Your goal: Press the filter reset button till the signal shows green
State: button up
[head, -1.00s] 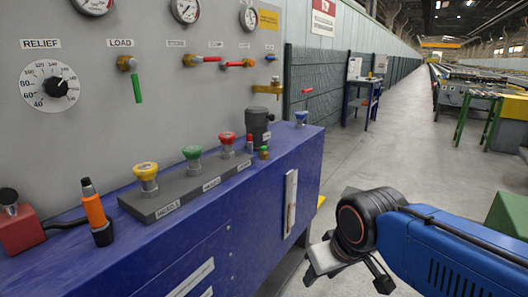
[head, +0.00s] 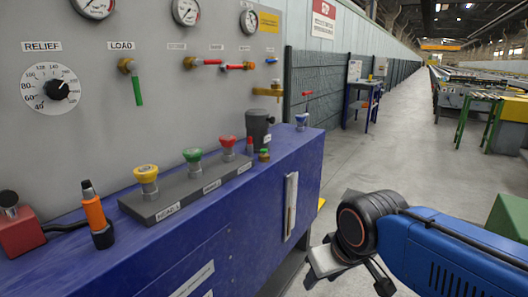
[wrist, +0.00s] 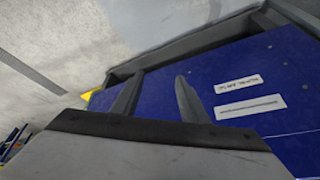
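Yellow (head: 146,177), green (head: 192,159) and red (head: 227,144) mushroom buttons stand in a row on a grey block on the blue bench. A blue knob (head: 302,120) stands alone at the bench's far end. I cannot read which one is the filter reset. A small fitting (head: 264,155) with a green top is beside the dark cylinder; I cannot tell whether it is the signal. My gripper (wrist: 156,92) is low, right of the bench, apart from all buttons. In the wrist view its fingers are spread and empty, with the blue panel (wrist: 210,75) beyond.
The grey panel (head: 100,110) carries gauges, a relief dial (head: 50,88) and several small valves. An orange-and-black handle (head: 96,215) and a red box (head: 18,228) are at the bench's left. A dark cylinder (head: 259,128) stands behind the buttons. The aisle floor (head: 375,160) is clear.

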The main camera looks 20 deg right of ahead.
grip_shut()
dwell(1.9)
